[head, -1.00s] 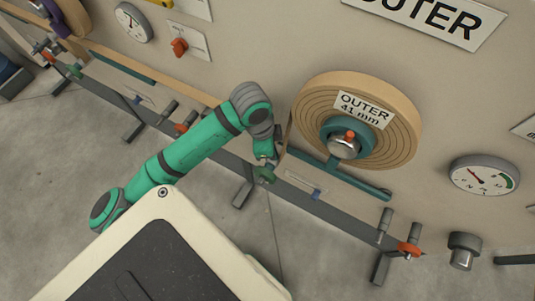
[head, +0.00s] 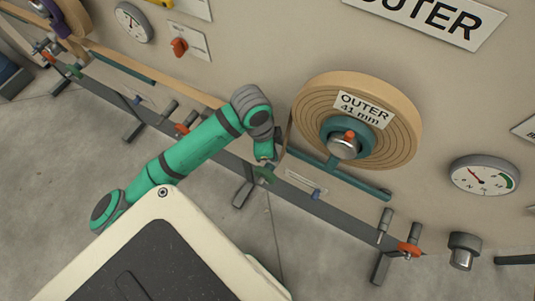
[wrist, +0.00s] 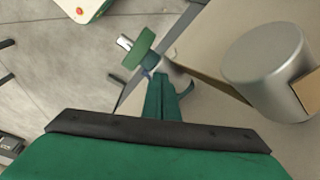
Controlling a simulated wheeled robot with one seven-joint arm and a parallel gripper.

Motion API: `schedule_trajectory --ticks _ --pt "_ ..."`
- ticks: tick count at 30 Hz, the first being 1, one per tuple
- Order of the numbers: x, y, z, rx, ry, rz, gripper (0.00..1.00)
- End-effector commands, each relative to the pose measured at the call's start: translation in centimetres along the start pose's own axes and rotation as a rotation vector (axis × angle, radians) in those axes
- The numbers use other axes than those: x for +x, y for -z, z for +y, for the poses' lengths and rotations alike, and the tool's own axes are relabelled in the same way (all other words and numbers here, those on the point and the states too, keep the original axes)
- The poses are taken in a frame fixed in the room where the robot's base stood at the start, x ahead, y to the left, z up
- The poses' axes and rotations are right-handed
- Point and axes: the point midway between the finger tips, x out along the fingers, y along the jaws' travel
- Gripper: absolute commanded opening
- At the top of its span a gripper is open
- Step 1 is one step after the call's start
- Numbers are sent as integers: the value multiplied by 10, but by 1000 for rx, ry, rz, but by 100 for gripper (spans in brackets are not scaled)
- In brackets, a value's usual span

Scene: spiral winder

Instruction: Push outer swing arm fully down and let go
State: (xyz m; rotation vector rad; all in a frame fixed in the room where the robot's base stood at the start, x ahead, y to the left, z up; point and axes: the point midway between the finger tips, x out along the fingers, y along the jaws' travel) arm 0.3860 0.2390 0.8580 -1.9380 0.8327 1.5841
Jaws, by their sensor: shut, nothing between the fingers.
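The outer swing arm appears to be the teal bar (head: 345,178) below the OUTER roll (head: 400,125) in the head view. My gripper (head: 266,162) is at that left end, close to a green handle (head: 262,174) on the grey rail. In the wrist view my shut, empty fingers (wrist: 168,88) point toward the green handle (wrist: 138,48) with a silver tip. A large silver cylinder (wrist: 268,68) with a tan strip stands to their right. I cannot tell whether the fingers touch anything.
The grey rail (head: 335,217) runs along the panel, with an orange-red handle (head: 409,249) at its right end. A gauge (head: 484,175) and a dark knob (head: 463,250) are at the right.

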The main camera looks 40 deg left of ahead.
Motion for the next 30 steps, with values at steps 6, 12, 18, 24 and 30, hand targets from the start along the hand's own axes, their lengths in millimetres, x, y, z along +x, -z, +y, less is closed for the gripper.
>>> schedule_trajectory --ticks 6,12,18,24,30 --pt "9 -2 0 -1 0 0 0" --pt "17 -5 0 -2 1 0 0" --pt "26 -7 -1 -3 0 0 0" --pt "34 -7 0 0 0 -1 0" --pt "43 -8 0 2 0 0 0"
